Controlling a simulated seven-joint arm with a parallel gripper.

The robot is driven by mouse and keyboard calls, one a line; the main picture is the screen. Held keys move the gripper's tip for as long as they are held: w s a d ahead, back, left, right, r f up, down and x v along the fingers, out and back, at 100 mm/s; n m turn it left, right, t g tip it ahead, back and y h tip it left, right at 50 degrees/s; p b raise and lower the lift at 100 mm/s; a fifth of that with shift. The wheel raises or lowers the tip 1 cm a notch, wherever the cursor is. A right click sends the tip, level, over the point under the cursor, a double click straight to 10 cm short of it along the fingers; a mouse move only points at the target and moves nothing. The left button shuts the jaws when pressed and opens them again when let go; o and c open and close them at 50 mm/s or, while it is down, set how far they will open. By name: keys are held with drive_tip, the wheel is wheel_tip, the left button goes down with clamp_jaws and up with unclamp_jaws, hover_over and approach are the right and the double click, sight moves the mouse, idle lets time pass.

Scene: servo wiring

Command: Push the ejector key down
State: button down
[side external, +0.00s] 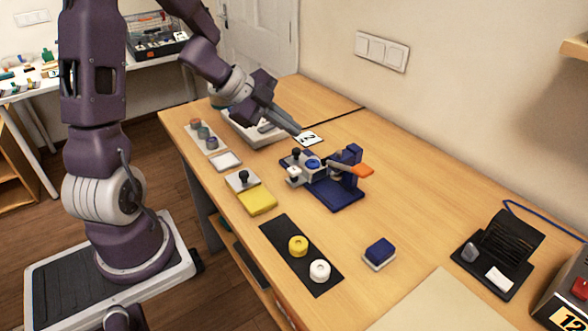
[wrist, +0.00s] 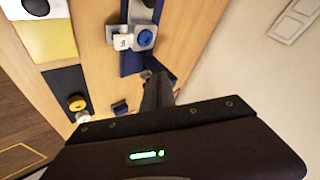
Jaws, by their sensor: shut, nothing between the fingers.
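A blue fixture (side external: 338,192) stands on the wooden table, with a grey-white block, a round blue knob (side external: 313,164) and a lever ending in an orange tab (side external: 360,170). The orange tab looks like the ejector key; it sticks out on the fixture's right side and looks roughly level. My gripper (side external: 298,131) is shut and empty, pointing down toward the table, behind and left of the fixture in the side view and apart from the tab. In the wrist view the shut fingers (wrist: 152,78) overlap the fixture's blue part (wrist: 131,62); the orange tab is hidden there.
A yellow block (side external: 257,199), a black mat (side external: 300,255) with a yellow and a white round part, and a blue-topped block (side external: 379,252) lie nearer the camera.

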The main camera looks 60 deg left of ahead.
sight(294, 169)
wheel_tip(294, 169, down, 8)
drive_tip(key=shift+f, duration=0.1)
idle(0.4)
idle(1.8)
drive_tip(key=shift+f, duration=0.4)
drive_tip(key=shift+f, duration=1.15)
idle(0.9)
drive_tip(key=shift+r, duration=1.6)
drive_tip(key=shift+r, duration=0.1)
drive_tip(key=shift+r, duration=2.45)
